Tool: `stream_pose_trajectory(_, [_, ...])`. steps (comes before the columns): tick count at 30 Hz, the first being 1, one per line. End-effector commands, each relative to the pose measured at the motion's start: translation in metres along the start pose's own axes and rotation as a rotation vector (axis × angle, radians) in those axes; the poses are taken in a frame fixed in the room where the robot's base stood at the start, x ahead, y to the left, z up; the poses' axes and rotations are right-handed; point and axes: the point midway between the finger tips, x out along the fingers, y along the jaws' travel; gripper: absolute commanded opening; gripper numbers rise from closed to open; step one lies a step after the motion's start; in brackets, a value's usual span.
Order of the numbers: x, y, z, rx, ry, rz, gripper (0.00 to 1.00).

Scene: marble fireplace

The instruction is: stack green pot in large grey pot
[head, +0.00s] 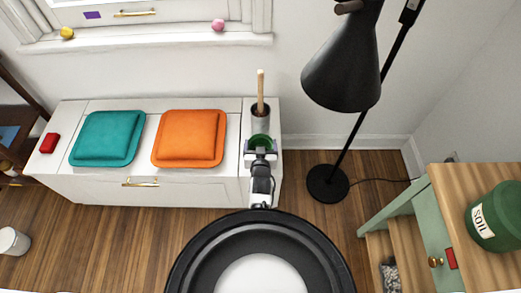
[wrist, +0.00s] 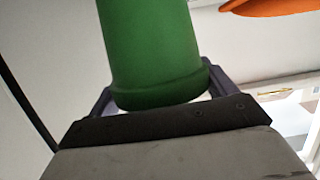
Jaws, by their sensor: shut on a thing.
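The green pot (head: 260,139) is in my gripper (head: 262,153) over the right end of the white bench in the head view. In the wrist view the green pot (wrist: 152,50) fills the space between the two fingers, and my gripper (wrist: 160,85) is shut on it.
The white bench (head: 200,190) carries a teal cushion (head: 107,137), an orange cushion (head: 188,137) and a red block (head: 49,143). A black floor lamp (head: 342,80) stands to the right. A wooden-topped cabinet bears a green SOIL pot (head: 497,218).

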Motion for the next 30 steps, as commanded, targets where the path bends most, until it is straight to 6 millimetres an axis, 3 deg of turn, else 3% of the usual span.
stream_pose_trajectory(9, [-0.027, 0.000, -0.090, -0.002, 0.008, 0.001, 0.44])
stream_pose_trajectory(18, [-0.044, 0.000, -0.143, -0.001, 0.004, 0.000, 0.44])
stream_pose_trajectory(25, [-0.047, 0.000, -0.152, 0.000, 0.000, 0.000, 0.44])
stream_pose_trajectory(30, [-0.029, -0.002, -0.115, -0.003, -0.006, -0.008, 0.44])
